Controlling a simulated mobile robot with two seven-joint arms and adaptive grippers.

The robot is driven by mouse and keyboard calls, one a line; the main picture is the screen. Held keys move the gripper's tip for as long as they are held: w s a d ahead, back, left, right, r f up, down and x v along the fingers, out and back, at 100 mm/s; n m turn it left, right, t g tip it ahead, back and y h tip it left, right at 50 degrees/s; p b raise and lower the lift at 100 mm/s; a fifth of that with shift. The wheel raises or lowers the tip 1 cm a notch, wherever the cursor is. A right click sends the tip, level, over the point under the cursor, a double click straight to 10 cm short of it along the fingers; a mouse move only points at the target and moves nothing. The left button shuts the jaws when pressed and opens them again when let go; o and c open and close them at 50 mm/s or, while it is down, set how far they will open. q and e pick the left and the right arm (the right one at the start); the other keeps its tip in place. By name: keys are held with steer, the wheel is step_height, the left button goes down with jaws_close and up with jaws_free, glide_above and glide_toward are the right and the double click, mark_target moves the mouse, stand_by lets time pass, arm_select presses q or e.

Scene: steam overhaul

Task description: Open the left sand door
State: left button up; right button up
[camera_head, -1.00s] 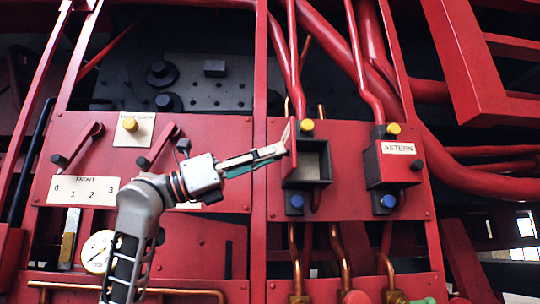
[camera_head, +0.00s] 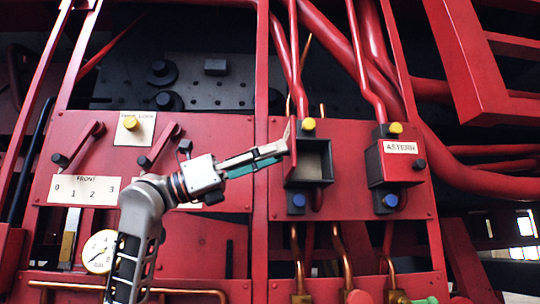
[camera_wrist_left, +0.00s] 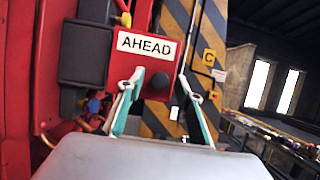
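The left sand box (camera_head: 312,165) shows its open, hollow front in the head view. Its red door (camera_head: 293,150) is swung out to the left and seen nearly edge-on. In the left wrist view the door's face (camera_wrist_left: 150,70) carries an AHEAD plate (camera_wrist_left: 146,43) and a dark round knob (camera_wrist_left: 173,113). My left gripper (camera_head: 284,148) is at the door's left side, fingers pointing at its face. In the wrist view its two fingers (camera_wrist_left: 161,85) are spread apart with nothing held between them; whether they touch the door is unclear. My right gripper is not in view.
The ASTERN box (camera_head: 400,172) to the right is closed. Yellow knobs (camera_head: 308,124) sit above the boxes and blue knobs (camera_head: 298,200) below. Red and copper pipes run above and below. Levers (camera_head: 80,145) and a gauge (camera_head: 100,251) are at the left.

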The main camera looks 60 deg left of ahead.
arm_select(q)
steer(key=shift+s, duration=0.15)
steer(key=v, duration=1.1)
steer(key=shift+s+a+f, duration=0.15)
steer(key=shift+s+f, duration=0.05)
steer(key=shift+s, duration=0.1)
